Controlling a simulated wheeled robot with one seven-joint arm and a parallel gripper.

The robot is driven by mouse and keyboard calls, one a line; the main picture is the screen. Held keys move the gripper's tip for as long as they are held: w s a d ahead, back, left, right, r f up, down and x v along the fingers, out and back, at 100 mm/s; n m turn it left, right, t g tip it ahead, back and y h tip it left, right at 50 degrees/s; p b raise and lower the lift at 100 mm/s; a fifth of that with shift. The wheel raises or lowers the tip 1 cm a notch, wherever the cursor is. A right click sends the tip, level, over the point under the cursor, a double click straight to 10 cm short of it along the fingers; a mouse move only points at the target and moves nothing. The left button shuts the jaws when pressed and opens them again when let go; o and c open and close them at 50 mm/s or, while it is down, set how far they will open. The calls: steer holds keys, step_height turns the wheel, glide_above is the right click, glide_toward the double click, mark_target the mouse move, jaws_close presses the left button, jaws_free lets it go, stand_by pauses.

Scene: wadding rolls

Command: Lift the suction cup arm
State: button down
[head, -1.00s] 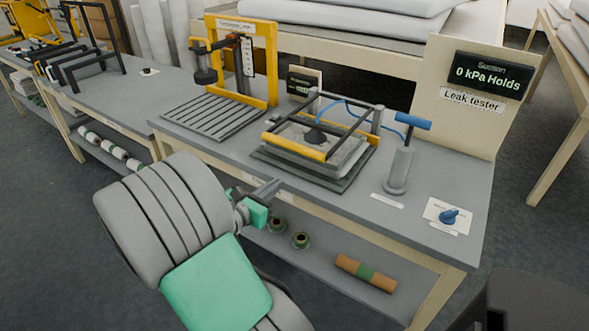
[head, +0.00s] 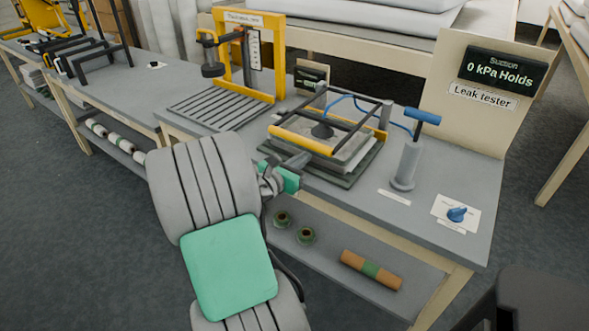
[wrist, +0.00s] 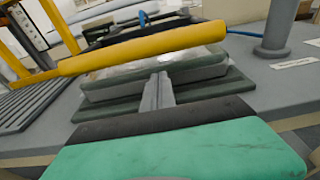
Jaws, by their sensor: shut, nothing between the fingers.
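The suction cup arm is a dark frame with a yellow front bar (head: 301,143) and a dark cup (head: 322,130) under it. It lies low over a grey layered pad on a dark base plate (head: 345,178). In the wrist view the yellow bar (wrist: 140,50) crosses above the fingertips. My gripper (head: 298,160) is shut and empty, in front of the pad and just below the bar. In the wrist view its closed fingers (wrist: 158,92) point at the pad's front edge. I cannot tell whether they touch it.
A blue-handled pump (head: 408,150) stands right of the rig, with a blue knob (head: 457,214) near the bench corner. A display reading "0 kPa Holds" (head: 502,70) is behind. A yellow thickness stand (head: 250,60) is at left. A brown roll (head: 371,270) lies on the lower shelf.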

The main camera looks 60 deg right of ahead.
steer(key=shift+a+r, duration=0.25)
steer(key=shift+r, duration=0.45)
steer(key=shift+a+r, duration=0.2)
steer(key=shift+r, duration=0.5)
